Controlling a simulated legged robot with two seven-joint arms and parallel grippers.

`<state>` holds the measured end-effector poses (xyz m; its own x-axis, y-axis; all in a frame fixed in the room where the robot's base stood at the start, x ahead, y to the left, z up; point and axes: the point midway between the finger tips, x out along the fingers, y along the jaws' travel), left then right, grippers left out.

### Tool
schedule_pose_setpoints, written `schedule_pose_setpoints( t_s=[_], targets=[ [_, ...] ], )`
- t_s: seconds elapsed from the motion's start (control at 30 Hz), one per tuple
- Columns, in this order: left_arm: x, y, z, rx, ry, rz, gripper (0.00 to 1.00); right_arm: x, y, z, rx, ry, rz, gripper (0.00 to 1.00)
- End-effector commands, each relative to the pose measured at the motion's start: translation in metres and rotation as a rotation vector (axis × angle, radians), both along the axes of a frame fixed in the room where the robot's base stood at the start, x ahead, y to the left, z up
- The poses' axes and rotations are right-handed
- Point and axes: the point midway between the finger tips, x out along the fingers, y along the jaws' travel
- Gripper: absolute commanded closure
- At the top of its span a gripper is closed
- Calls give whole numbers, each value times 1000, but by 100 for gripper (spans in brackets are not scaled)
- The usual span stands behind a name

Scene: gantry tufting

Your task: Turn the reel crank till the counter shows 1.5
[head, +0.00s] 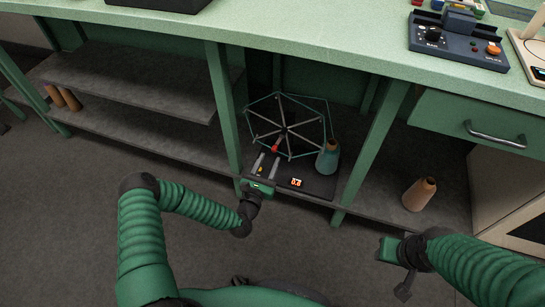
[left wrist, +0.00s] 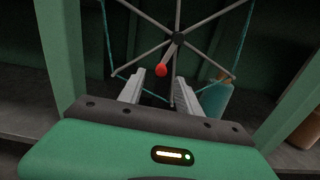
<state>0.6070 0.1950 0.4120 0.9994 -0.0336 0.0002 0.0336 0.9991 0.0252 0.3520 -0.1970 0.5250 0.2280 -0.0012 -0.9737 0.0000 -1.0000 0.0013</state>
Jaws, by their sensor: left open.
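The reel (head: 285,125) is a spoked wheel wound with teal yarn, standing on a dark base (head: 322,186) on the lower shelf. Its crank has a red knob (head: 274,149), which also shows in the left wrist view (left wrist: 161,71). The counter (head: 296,183) glows red on the base and seems to read 0.6, though the digits are small. My left gripper (head: 268,163) is open; in the left wrist view the knob appears between and just beyond its fingertips, apparently not gripped. My right gripper (head: 388,250) is at the lower right, away from the reel; its fingers cannot be made out.
A teal yarn cone (head: 328,158) stands at the right of the reel. Green table legs (head: 222,105) flank the bay, under the green worktop (head: 330,52). A brown cone (head: 420,195) stands on the shelf to the right. A drawer with a metal handle (head: 497,135) is above it.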

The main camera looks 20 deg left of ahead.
Motion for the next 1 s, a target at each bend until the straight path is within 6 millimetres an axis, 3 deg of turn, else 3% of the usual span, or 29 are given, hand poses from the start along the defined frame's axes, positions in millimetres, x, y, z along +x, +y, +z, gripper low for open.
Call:
schedule_pose_setpoints(
  t_s=[0.03, 0.2, 0.53, 0.83, 1.0],
  targets=[
    [12, -1, -4, 3, -4, -1, 59, 0, 0, -10, 0, 0, 0, 64],
    [38, -1, -2, 2, -1, 0, 59, 0, 0, -18, 0, 0, 0, 64],
    [45, -2, 0, 0, 1, 0, 59, 0, 0, -18, 0, 0, 0, 64],
    [44, -2, 0, 0, 1, -1, 97, 0, 0, -18, 0, 0, 0, 64],
    [44, -2, 0, 0, 1, -1, 100, 0, 0, -18, 0, 0, 0, 64]
  ],
)
